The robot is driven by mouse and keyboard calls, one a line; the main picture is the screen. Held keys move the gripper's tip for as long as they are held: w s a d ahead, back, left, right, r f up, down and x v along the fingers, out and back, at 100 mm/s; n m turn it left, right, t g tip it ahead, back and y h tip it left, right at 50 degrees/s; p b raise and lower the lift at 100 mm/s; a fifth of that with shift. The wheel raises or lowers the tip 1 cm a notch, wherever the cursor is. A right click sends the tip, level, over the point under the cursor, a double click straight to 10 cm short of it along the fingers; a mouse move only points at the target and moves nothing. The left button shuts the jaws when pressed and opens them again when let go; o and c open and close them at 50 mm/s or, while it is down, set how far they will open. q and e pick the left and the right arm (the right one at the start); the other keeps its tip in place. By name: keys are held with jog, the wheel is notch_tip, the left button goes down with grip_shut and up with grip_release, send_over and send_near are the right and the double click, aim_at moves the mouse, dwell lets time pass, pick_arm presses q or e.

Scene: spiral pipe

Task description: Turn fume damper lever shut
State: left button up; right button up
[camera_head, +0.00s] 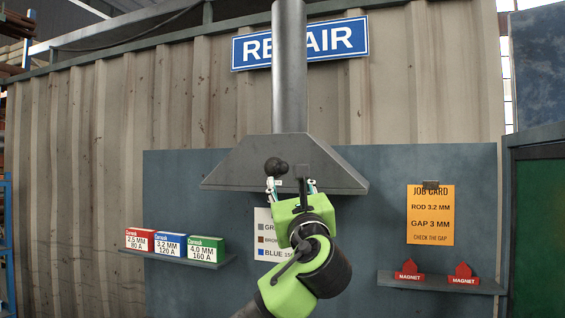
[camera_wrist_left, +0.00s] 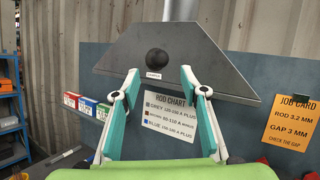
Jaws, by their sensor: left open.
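The fume damper lever shows as a dark round knob (camera_head: 276,167) on the front of the grey fume hood (camera_head: 230,176), with its shaft hidden or seen end-on. The knob also shows in the left wrist view (camera_wrist_left: 157,61), above a small white label (camera_wrist_left: 153,75) too small to read surely. My left gripper (camera_head: 291,186) is just below the knob in the head view. In the left wrist view its two fingers (camera_wrist_left: 160,80) stand apart, one on each side below the knob, with nothing between them. I cannot tell whether they touch the lever. My right gripper is in no view.
A vertical duct (camera_head: 290,70) rises from the hood. A shelf with rod boxes (camera_head: 170,243) is at the left. Red magnets (camera_head: 463,272) stand on a right shelf below an orange job card (camera_head: 430,217). A rod chart (camera_wrist_left: 170,117) hangs under the hood.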

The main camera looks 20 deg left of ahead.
aim_at(283, 169)
pick_arm(q)
jog(key=p+x, duration=0.3)
jog(key=x, duration=0.5)
jog(key=shift+a+r+p, duration=0.1)
jog(key=shift+r+p, duration=0.05)
jog(key=shift+p, duration=0.15)
jog(key=shift+w+a+r, duration=0.1)
jog(key=shift+w+a, duration=0.15)
jog(key=shift+w, duration=0.3)
grip_shut()
